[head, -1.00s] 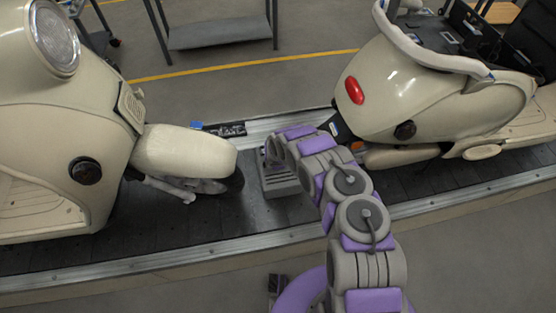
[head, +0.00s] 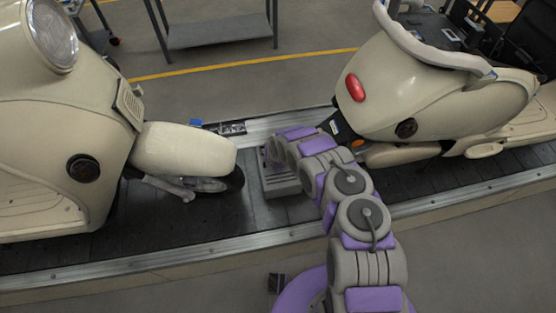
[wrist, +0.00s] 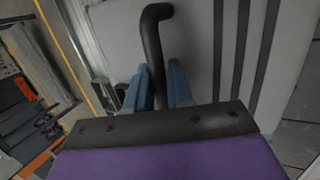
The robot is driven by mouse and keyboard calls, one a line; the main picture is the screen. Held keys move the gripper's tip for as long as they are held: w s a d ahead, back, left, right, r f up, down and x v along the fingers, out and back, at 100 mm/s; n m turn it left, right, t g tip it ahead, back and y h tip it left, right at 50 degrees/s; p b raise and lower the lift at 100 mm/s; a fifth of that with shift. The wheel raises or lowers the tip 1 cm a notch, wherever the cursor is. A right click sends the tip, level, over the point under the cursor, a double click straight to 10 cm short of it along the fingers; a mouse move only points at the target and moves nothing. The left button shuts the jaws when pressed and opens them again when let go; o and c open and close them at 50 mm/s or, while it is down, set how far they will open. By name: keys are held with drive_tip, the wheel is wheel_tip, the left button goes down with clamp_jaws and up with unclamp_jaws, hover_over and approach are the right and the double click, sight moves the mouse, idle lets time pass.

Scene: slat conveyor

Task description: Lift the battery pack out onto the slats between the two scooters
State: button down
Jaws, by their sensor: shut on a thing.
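The battery pack (head: 284,186) is a grey ribbed block between the two cream scooters, the left scooter (head: 185,150) and the right scooter (head: 430,95). It appears to rest upright on the dark slats, though its underside is hard to make out. In the wrist view the pack (wrist: 190,45) is a pale block with dark stripes and a black bent handle (wrist: 153,45). My gripper (wrist: 157,82) has its blue fingers on both sides of this handle, shut on it. In the head view my purple and grey arm hides the gripper and part of the pack.
The slat conveyor (head: 240,222) has metal edge rails. The left scooter's front wheel is close to the pack's left side; the right scooter's tail is behind my wrist. Bare slats show in front of the pack. A grey cart (head: 220,32) stands beyond the yellow floor line.

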drive_tip(key=shift+w+f+b, duration=0.15)
drive_tip(key=shift+f+b, duration=0.15)
drive_tip(key=shift+f, duration=0.15)
drive_tip(key=c, duration=0.9)
unclamp_jaws()
drive_tip(key=shift+s, duration=0.2)
drive_tip(key=shift+p+v, duration=2)
drive_tip(key=shift+v, duration=6.55)
drive_tip(key=shift+a, duration=0.1)
drive_tip(key=shift+f, duration=0.1)
